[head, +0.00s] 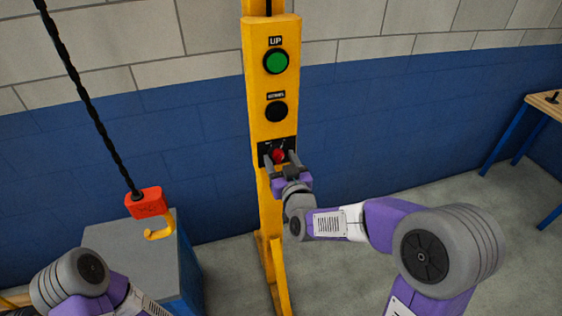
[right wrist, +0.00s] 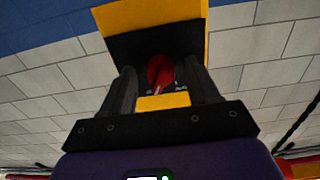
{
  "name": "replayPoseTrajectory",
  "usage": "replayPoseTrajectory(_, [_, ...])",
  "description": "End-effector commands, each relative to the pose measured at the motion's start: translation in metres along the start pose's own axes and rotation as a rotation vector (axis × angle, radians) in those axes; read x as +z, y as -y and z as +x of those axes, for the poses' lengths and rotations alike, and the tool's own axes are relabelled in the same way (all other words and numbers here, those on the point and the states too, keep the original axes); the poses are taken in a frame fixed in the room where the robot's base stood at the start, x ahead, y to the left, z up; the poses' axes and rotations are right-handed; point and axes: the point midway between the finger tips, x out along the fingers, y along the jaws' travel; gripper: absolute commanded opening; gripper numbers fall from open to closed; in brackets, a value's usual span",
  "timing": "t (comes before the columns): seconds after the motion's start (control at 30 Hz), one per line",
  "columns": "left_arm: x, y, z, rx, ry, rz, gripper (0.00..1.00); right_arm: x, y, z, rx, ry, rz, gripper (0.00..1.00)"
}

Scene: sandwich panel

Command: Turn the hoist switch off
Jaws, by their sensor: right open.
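The hoist switch is a red knob (head: 279,155) on a black plate, low on the yellow control post (head: 270,95). In the right wrist view the red knob (right wrist: 160,71) sits between my two fingers, with a pale mark on it. My right gripper (head: 281,160) is open at the switch, one finger on each side of the knob; the wrist view shows the gripper (right wrist: 162,88) the same way. I cannot tell whether a finger touches the knob. The labels beside the knob are too small to read. My left gripper is out of view; only part of my left arm shows.
Above the switch are a green UP button (head: 275,61) and a black button (head: 276,111). A red hoist block with a yellow hook (head: 158,228) hangs from a black chain at left, over a grey-topped blue box (head: 185,262). A workbench (head: 548,104) stands at far right.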

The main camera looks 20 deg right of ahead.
Motion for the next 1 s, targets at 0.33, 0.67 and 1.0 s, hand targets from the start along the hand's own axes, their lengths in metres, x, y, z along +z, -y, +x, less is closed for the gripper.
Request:
replayPoseTrajectory(0.33, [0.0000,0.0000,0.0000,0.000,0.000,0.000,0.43,0.0001,0.0000,-0.0003,0.000,0.000,0.000,0.25])
replayPoseTrajectory(0.67, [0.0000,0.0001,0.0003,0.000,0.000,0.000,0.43,0.0002,0.0001,-0.0004,0.000,0.000,-0.010,0.04])
replayPoseTrajectory(1.0, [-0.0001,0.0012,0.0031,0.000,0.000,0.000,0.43,0.0007,0.0001,-0.0003,-0.001,0.001,-0.169,0.04])
